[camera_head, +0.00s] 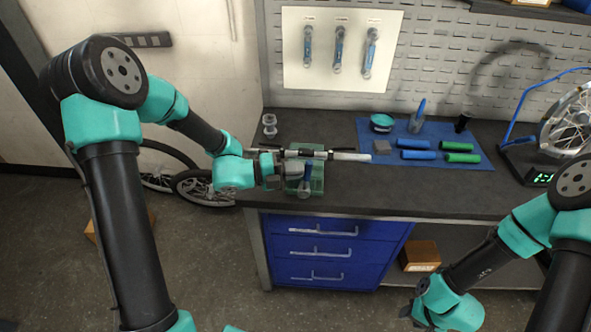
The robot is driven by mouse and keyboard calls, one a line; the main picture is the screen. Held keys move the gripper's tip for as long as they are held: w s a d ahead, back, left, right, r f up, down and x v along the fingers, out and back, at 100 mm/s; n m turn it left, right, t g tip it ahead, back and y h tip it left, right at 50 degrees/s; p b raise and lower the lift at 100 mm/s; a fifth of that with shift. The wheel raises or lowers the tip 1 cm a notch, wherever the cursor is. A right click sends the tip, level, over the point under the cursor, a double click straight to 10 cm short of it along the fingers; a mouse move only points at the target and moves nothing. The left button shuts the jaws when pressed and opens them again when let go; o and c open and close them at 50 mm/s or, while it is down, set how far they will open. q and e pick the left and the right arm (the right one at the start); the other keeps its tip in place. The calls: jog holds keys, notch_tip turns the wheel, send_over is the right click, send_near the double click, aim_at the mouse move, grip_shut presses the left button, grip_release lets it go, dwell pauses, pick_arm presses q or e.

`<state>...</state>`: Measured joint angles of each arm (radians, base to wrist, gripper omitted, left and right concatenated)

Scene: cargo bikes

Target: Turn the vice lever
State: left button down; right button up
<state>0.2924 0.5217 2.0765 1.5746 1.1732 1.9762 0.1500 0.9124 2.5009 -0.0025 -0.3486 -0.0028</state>
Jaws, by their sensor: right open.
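The green vice (317,181) stands at the front edge of the dark workbench, with a blue part and a round grey end (304,192) on its front side. I cannot clearly make out the lever, as my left gripper covers part of the vice. A dark rod with a pale end (350,156) lies across the top of the vice. My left gripper (288,174) is at the vice's left front, close to the blue part; whether its fingers touch or grip anything is too small to tell. My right gripper (410,311) is open, low in front of the bench, away from the vice.
A blue mat (455,161) on the bench's right holds blue and green grips (460,147), a teal tin (382,122) and a bottle. A wheel on a stand (570,122) is far right. Blue drawers (330,247) are below; a cardboard box (420,254) sits beside them.

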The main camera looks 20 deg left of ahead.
pick_arm(q)
jog(key=v, duration=1.4)
jog(key=shift+r, duration=0.4)
jog(key=s+d+f+m+g+y, duration=0.2)
jog(key=s+f+m+g+y, duration=0.15)
jog(key=f+m, duration=0.6)
jog(key=s+d+f+m+g+y, duration=0.1)
jog(key=s+f+m+g+y, duration=0.3)
jog(key=f+m, duration=0.55)
jog(key=s+d+f+m+g+y, duration=0.25)
jog(key=s+f+m, duration=0.25)
jog(key=f+m, duration=0.45)
jog(key=d+f+m+t, duration=0.1)
jog(key=m, duration=0.2)
jog(key=w+d+f+m+t+y, duration=0.1)
jog(key=f+m, duration=0.1)
jog(key=m, duration=0.2)
jog(key=w+d+f+m+t, duration=0.1)
jog(key=m, duration=0.3)
jog(key=shift+w+f+y, duration=0.15)
jog(key=shift+f+y, duration=0.1)
jog(key=shift+y, duration=0.15)
